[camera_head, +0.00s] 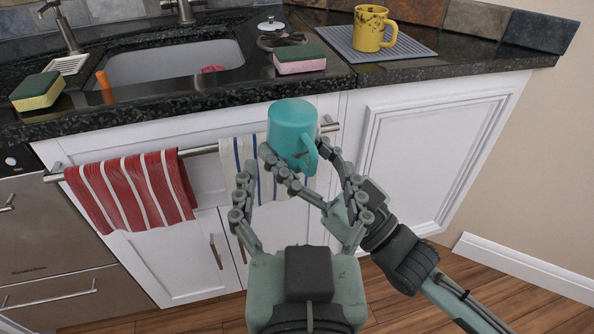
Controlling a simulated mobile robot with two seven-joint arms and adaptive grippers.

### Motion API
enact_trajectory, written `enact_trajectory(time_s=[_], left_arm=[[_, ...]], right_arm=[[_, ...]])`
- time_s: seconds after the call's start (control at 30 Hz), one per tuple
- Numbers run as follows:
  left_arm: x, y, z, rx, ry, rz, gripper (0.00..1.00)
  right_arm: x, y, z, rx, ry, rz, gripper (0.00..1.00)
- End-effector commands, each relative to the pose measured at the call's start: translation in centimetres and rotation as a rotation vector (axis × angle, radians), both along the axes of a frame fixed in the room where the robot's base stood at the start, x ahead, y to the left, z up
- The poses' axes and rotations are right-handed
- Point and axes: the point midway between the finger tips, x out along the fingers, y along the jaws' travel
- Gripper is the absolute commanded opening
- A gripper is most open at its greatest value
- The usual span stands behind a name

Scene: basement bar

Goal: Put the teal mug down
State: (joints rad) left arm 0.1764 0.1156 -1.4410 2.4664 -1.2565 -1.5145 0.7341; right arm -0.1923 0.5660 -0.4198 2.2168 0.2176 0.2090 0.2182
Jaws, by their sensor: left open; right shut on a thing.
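The teal mug (290,122) is held in the air in front of the white cabinet, below the counter's front edge in the picture. Its upper end looks closed, with no opening showing, and its handle points down to the right. My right gripper (301,153) comes in from the right and is shut on the mug, with fingers at its lower part. My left gripper (298,190) is below it, open, its fingers spread to either side under the mug. The overlapping fingers hide part of the mug's lower end. The dark stone counter (210,103) runs behind.
On the counter are a yellow mug (368,30) on a grey drying mat (340,42), a pink-green sponge (299,60), a yellow-green sponge (38,92), a lidded pot (270,27) and a sink (170,62). A red striped towel (130,190) hangs on the rail. The counter's front strip is mostly bare.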

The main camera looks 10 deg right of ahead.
Motion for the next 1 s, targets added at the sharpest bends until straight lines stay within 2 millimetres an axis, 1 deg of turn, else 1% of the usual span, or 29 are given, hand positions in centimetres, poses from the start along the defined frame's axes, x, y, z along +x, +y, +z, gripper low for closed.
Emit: enact_trajectory(time_s=[0.07, 0.17, 0.27, 0.5, 0.7, 0.83, 1.0], left_arm=[[0.0, 0.2, -0.1, -0.010, 0.009, 0.008, 0.79], [1.0, 0.1, -0.1, -0.009, 0.008, 0.012, 0.79], [2.6, 0.0, 0.0, -0.008, 0.006, 0.013, 0.79], [7.3, -0.6, 0.0, -0.006, 0.005, 0.014, 0.79], [10.2, -1.0, -0.1, -0.005, 0.006, 0.012, 0.79], [11.2, -1.1, -0.1, -0.006, 0.008, 0.012, 0.79], [11.6, -1.1, -0.1, -0.008, 0.010, 0.011, 0.79]], right_arm=[[0.0, 0.0, 0.1, 0.001, -0.002, 0.000, 0.17], [0.0, 0.0, 0.1, 0.001, -0.002, 0.000, 0.17], [0.0, 0.0, 0.1, 0.001, -0.002, 0.000, 0.17], [0.0, 0.0, 0.1, 0.001, -0.002, 0.000, 0.17], [0.0, 0.0, 0.1, 0.001, -0.002, 0.000, 0.17], [0.0, 0.0, 0.1, 0.001, -0.002, 0.000, 0.17], [0.0, 0.0, 0.1, 0.001, -0.002, 0.000, 0.17]])
